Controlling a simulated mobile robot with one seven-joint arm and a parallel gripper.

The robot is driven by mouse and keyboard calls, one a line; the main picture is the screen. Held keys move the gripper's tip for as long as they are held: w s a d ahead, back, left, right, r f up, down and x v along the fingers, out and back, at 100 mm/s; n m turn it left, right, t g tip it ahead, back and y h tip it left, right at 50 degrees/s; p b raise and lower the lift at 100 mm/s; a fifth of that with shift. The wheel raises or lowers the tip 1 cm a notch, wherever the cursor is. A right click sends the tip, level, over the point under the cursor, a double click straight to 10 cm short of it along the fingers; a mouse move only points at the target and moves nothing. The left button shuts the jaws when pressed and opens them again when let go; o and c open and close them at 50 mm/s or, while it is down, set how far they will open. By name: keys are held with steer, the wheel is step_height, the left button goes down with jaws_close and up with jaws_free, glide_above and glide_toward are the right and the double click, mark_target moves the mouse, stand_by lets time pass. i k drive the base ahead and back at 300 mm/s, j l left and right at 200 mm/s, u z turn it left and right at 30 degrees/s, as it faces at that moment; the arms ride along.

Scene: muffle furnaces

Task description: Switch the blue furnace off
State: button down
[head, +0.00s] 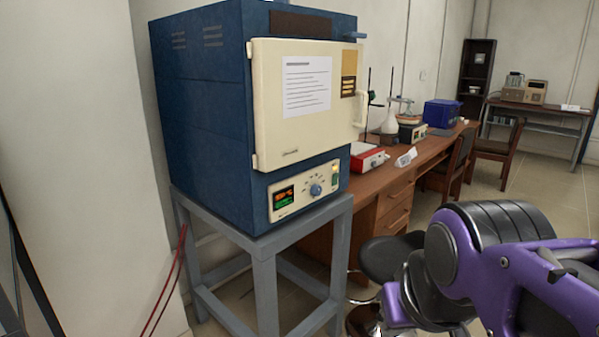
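The blue furnace (203,110) stands on a grey metal stand (263,270) at the left of centre. Its cream door (300,130) looks shut and carries a white paper notice and a handle on its right edge. My purple and black arm is at the lower right, apart from the furnace. I cannot make out my gripper's fingers.
A wooden desk (398,200) with lab equipment runs behind the furnace to the right. A dark stool (390,257) stands before it, near my arm. Chairs (497,150) stand farther back. Red cables (168,280) hang left of the stand. Open floor lies at the right.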

mark_target(335, 176)
steer(key=i+l, duration=0.3)
steer(key=i+l+u, duration=0.15)
steer(key=i+l, duration=0.15)
steer(key=l, duration=0.2)
steer(key=i+l, duration=0.25)
steer(key=l, duration=0.15)
steer(key=i+l+u, duration=0.1)
steer(key=i+l, duration=0.15)
steer(key=l, duration=0.15)
steer(key=i+l, duration=0.25)
steer(key=l, duration=0.2)
steer(key=k+l+z, duration=0.15)
steer(key=k+l, duration=0.15)
steer(key=l, duration=0.15)
steer(key=i+j+u, duration=0.2)
steer(key=i+j, duration=0.15)
